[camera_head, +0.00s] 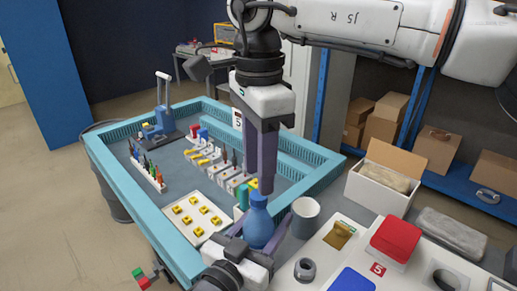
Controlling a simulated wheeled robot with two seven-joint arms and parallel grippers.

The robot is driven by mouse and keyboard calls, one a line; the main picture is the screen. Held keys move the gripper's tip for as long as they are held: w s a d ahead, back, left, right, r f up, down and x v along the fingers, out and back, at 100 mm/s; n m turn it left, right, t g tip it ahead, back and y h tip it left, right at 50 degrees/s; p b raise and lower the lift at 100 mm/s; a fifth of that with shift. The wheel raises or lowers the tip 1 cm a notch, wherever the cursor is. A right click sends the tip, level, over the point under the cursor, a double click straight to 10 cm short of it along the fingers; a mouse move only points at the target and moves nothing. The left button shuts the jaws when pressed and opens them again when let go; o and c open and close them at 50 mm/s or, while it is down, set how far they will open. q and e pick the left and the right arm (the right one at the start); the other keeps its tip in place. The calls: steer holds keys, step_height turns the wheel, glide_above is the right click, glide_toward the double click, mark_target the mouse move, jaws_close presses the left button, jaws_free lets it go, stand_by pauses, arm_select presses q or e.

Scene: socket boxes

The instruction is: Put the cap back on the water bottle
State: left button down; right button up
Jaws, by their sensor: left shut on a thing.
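The blue water bottle (258,225) stands upright near the front corner of the teal-walled table, its neck just under my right gripper. My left gripper (261,236) is the lower one and is shut on the bottle's body, one finger on each side. My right gripper (260,186) comes down from above with its fingers pointing down. Its fingertips are at or just above the bottle's neck. I cannot see a cap; the fingers may hide it, and their opening is unclear.
A white cup (305,217) stands close right of the bottle. A white tray with yellow pieces (197,218) lies to the left. A red box (395,239) and an open carton (382,181) are at right. Walls of the teal table (135,205) surround several racks.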

steer(key=shift+f, duration=2.2)
jaws_close()
steer(key=m, duration=1)
steer(key=shift+m, duration=0.4)
steer(key=m, duration=1.1)
steer(key=shift+m, duration=0.3)
steer(key=shift+o, duration=0.8)
jaws_free()
